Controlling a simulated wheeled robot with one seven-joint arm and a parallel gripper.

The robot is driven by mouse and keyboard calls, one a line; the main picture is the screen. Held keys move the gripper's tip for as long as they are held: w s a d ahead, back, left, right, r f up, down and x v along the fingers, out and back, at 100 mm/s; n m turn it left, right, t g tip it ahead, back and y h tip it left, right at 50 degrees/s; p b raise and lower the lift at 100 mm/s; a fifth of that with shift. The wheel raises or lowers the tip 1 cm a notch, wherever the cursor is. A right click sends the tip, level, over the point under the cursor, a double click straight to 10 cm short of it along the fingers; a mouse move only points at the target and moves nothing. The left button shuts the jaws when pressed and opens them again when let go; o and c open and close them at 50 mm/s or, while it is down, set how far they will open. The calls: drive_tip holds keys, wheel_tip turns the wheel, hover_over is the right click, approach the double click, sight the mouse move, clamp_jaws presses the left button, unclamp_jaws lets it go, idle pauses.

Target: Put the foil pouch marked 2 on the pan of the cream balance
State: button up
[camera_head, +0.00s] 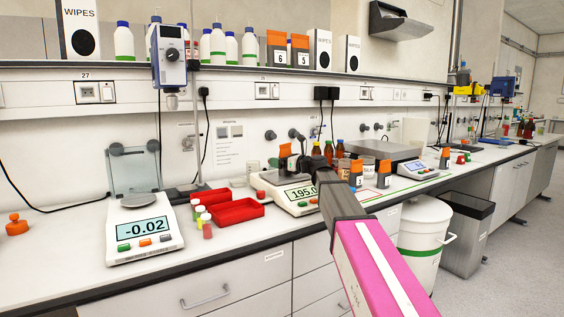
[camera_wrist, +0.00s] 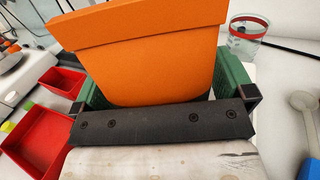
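My gripper (camera_head: 291,165) is over the middle cream-white balance (camera_head: 300,196), whose display reads about 195.0, the last digit partly covered. A pouch with an orange top (camera_head: 285,151) is between its fingers; in the wrist view the orange pouch (camera_wrist: 150,60) fills the gap between the green finger pads, which appear to press on both sides. Its number does not show. It looks upright and at the balance's pan, which is mostly hidden behind the pouch and gripper. Another pale balance (camera_head: 145,225) at the left reads -0.02 and has an empty round pan (camera_head: 138,200).
Red trays (camera_head: 237,212) and small capped vials (camera_head: 206,224) lie left of the middle balance. Several orange-topped pouches, one marked 3 (camera_head: 356,180), stand to its right near brown bottles (camera_head: 328,152). Pouches 6 (camera_head: 277,58) and 5 (camera_head: 300,58) stand on the shelf.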

drive_tip(key=shift+r, duration=0.15)
drive_tip(key=v, duration=1.2)
